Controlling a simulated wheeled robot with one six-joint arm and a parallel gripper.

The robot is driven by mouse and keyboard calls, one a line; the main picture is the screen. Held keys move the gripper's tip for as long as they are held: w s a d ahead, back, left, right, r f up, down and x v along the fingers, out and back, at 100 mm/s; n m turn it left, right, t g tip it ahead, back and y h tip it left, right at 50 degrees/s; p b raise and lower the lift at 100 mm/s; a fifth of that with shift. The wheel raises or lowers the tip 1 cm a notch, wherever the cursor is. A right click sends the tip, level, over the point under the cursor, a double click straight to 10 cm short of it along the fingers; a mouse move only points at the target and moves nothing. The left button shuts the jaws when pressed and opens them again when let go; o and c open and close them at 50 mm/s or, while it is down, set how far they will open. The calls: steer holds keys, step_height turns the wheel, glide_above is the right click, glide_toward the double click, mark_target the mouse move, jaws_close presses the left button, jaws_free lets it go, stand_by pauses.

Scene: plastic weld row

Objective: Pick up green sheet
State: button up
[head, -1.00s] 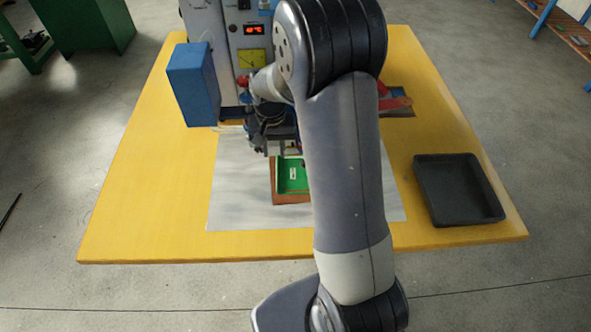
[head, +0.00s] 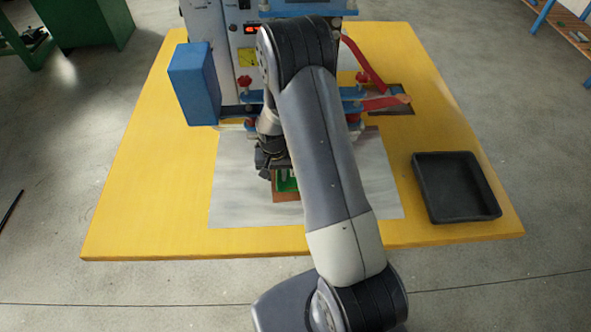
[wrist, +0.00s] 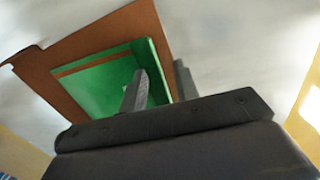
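The green sheet (wrist: 106,82) is a shallow green piece with a raised edge, lying on a larger brown sheet (wrist: 100,35). In the head view the green sheet (head: 286,182) is mostly hidden by my arm. In the wrist view my gripper (wrist: 158,78) has its two fingers apart. One finger is over the green sheet and the other is past its right edge, so they appear on either side of that edge. I cannot tell whether either finger touches it.
A pale mat (head: 238,185) lies under the sheets on the yellow table (head: 140,190). A black tray (head: 455,205) sits at right. A machine with red-handled clamps (head: 375,70) and a blue box (head: 193,85) stand at the back. The table's left side is clear.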

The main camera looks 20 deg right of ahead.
steer(key=shift+f, duration=0.3)
steer(key=shift+c, duration=0.2)
jaws_close()
steer(key=shift+r, duration=0.15)
